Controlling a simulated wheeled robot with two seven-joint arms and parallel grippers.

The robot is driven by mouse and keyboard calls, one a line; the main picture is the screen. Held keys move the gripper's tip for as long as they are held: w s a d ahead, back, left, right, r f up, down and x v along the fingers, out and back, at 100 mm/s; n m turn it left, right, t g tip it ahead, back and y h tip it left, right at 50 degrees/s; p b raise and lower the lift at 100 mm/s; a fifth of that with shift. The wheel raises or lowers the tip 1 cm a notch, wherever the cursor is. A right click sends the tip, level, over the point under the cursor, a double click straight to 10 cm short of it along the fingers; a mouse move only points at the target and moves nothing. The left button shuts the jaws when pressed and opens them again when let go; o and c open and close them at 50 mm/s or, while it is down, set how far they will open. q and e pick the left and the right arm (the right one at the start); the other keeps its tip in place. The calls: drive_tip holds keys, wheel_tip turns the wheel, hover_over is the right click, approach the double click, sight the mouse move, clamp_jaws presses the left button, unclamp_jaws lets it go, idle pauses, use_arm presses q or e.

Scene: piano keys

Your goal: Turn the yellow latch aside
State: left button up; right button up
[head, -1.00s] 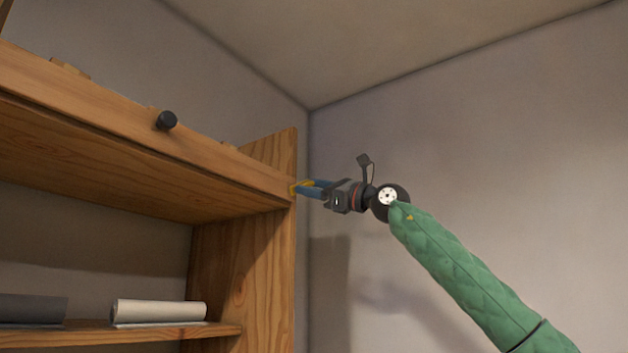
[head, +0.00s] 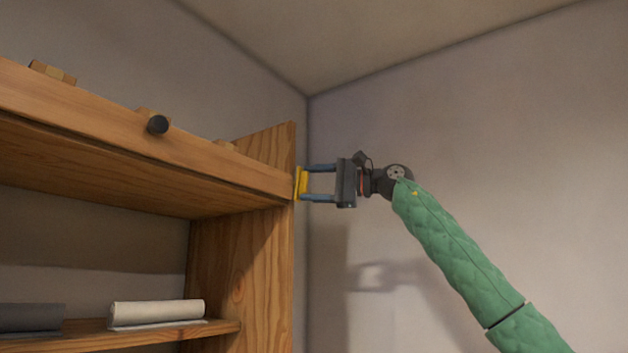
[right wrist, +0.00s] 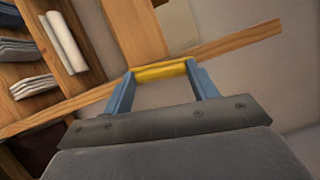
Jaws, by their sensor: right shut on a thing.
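The yellow latch (head: 301,183) is at the right end of the wooden board, by the cabinet's side post. In the head view it stands upright. My right gripper (head: 306,183) reaches it from the right, with one blue finger at its top end and one at its bottom end. In the right wrist view the latch (right wrist: 160,72) spans between the two finger tips, and the gripper (right wrist: 160,74) is shut on it. How the latch is fixed to the wood is hidden. My left gripper is not in view.
The wooden board (head: 120,140) runs across the cabinet front and carries a black knob (head: 158,125). A white roll (head: 157,312) and a dark grey roll (head: 30,317) lie on the shelf below.

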drive_tip(key=shift+n+h+p, duration=0.35)
drive_tip(key=shift+n+h, duration=0.05)
drive_tip(key=shift+n, duration=0.6)
drive_tip(key=shift+g, duration=0.3)
drive_tip(key=o, duration=1)
drive_tip(key=shift+d, duration=0.2)
drive_tip(key=shift+b+v, duration=0.8)
drive_tip(key=shift+v, duration=0.1)
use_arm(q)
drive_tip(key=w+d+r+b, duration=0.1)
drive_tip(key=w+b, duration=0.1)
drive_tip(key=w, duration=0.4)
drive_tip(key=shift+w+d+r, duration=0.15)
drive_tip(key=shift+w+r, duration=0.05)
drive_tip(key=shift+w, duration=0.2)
use_arm(e)
drive_tip(key=v, duration=0.5)
drive_tip(key=shift+s+d, duration=0.1)
drive_tip(key=shift+d, duration=0.2)
